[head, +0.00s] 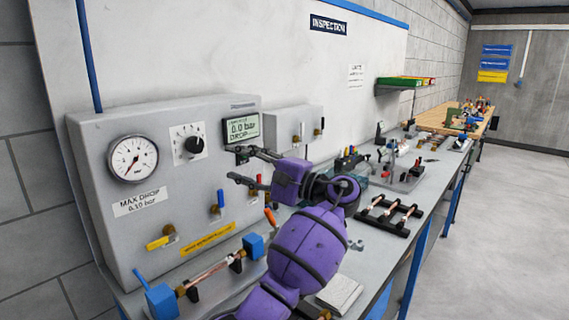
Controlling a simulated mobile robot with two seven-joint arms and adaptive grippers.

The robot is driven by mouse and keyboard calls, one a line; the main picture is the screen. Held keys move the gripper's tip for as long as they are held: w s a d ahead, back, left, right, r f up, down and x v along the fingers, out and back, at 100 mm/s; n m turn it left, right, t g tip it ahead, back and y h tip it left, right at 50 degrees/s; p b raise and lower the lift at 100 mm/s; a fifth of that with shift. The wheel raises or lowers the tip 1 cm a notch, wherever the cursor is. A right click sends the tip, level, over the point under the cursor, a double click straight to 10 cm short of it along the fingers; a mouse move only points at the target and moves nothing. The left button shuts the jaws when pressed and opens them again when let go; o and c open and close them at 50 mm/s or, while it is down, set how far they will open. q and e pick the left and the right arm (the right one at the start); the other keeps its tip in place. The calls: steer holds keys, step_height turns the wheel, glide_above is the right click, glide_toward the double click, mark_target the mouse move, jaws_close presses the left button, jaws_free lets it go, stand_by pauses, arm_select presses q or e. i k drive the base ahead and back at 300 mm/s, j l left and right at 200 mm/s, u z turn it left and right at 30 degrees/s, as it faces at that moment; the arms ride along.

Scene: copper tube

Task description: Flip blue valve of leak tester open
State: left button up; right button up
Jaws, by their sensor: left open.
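The leak tester (95,160) is a large grey box at the left, with a round gauge, a knob and a screen reading 0.0 bar. Its blue valve (220,198) is a small upright blue lever on a brass fitting on the front panel. My left gripper (236,165) is open and empty, its dark fingers pointing left just below the screen. It is above and slightly right of the blue valve, and I see no contact. My right gripper is not in view.
A yellow valve handle (158,242) and an orange handle (270,217) lie near the blue valve. Blue clamps (253,246) hold a copper tube (210,273) in front of the tester. A black rack (388,216) with copper pieces stands right of my arm.

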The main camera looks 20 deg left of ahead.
mark_target(220, 196)
steer(key=l, duration=0.75)
steer(key=k+l, duration=0.1)
steer(key=l, duration=0.65)
